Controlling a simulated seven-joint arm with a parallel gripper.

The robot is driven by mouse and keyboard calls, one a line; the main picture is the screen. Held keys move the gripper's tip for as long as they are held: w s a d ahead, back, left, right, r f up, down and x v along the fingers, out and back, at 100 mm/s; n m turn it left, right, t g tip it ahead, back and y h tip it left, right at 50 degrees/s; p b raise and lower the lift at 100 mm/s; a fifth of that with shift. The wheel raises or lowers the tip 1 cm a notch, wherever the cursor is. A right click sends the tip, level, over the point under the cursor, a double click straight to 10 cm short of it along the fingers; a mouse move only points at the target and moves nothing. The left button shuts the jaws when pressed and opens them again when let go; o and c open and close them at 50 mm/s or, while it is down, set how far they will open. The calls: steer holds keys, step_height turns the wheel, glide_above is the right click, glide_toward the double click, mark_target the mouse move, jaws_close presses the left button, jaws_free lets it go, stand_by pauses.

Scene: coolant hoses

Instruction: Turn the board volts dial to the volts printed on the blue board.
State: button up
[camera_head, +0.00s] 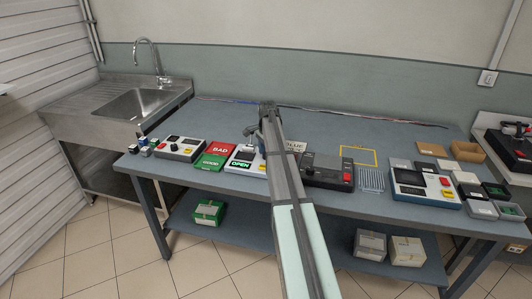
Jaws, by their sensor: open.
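My arm reaches across the bench, and my gripper (260,148) is small and partly hidden near its far end, over the device with the green OPEN label (243,160). I take it as open and see nothing held in it. A pale card with letters that look like BLUE (296,147) lies just right of the arm, partly covered by it; any volts figure is too small to read. Candidates for the dial are the grey device with a round dark knob (180,149), at left, and the blue-and-white device with a screen (425,187), at right. I cannot tell which carries the board volts dial.
Red BAD and green GOOD plates (215,155) lie left of the arm. A yellow outlined square (358,154) is empty. Several small boards and boxes (468,190) crowd the right end. A sink (140,100) is at left.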

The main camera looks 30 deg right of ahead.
steer(key=c, duration=1)
steer(key=shift+n, duration=0.3)
steer(key=n, duration=0.4)
steer(key=shift+n, duration=0.3)
steer(key=n, duration=0.4)
steer(key=shift+d+n, duration=0.1)
steer(key=shift+n, duration=0.2)
steer(key=n, duration=0.5)
steer(key=shift+y, duration=0.3)
steer(key=n, duration=0.5)
steer(key=shift+d+g, duration=0.1)
steer(key=shift+g, duration=0.2)
